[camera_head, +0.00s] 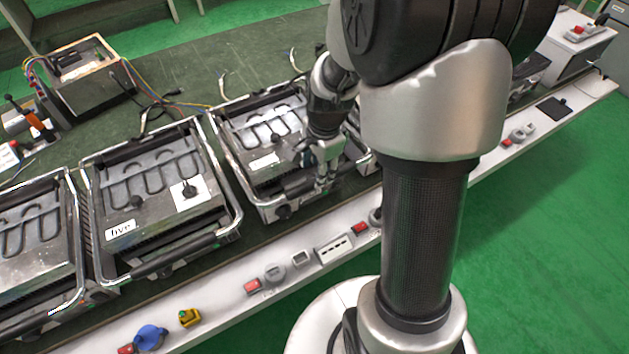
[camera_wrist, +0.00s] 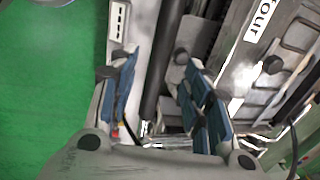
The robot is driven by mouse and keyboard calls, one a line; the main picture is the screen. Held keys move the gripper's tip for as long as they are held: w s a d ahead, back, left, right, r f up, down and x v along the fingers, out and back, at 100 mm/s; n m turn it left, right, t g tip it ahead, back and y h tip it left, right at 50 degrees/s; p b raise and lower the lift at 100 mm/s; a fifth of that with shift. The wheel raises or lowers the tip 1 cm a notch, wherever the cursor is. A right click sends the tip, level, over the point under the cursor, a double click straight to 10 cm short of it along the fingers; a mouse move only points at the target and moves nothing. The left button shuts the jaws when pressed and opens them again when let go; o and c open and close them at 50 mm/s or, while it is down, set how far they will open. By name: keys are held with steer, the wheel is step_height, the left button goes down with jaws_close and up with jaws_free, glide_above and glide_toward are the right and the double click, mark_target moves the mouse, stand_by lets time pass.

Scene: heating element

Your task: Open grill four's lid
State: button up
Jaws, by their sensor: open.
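Grill four (camera_head: 240,130) is a metal grill on the green bench, with its lid down. In the wrist view its label (camera_wrist: 262,25) reads "four". Its black front handle (camera_head: 298,186) also shows in the wrist view (camera_wrist: 163,65) as a dark bar running between my fingers in the picture. My gripper (camera_head: 326,170) is at the right end of that handle. In the wrist view my gripper (camera_wrist: 155,70) is open, with one blue-padded finger on each side of the bar. I cannot tell whether a finger touches it. My arm hides the grill's right side.
Grill five (camera_head: 155,190) stands shut to the left, with another grill (camera_head: 35,235) beyond it. A white ledge (camera_head: 225,318) with switches and sockets runs along the front. A wired box (camera_head: 90,85) stands at back left. Green floor (camera_head: 540,200) is clear on the right.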

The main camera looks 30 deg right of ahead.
steer(key=f, duration=0.2)
steer(key=f+b, duration=0.1)
steer(key=f, duration=0.1)
steer(key=w+f, duration=0.1)
steer(key=f, duration=0.1)
steer(key=shift+a+b, duration=0.1)
steer(key=shift+b, duration=0.3)
steer(key=shift+c, duration=0.2)
jaws_close()
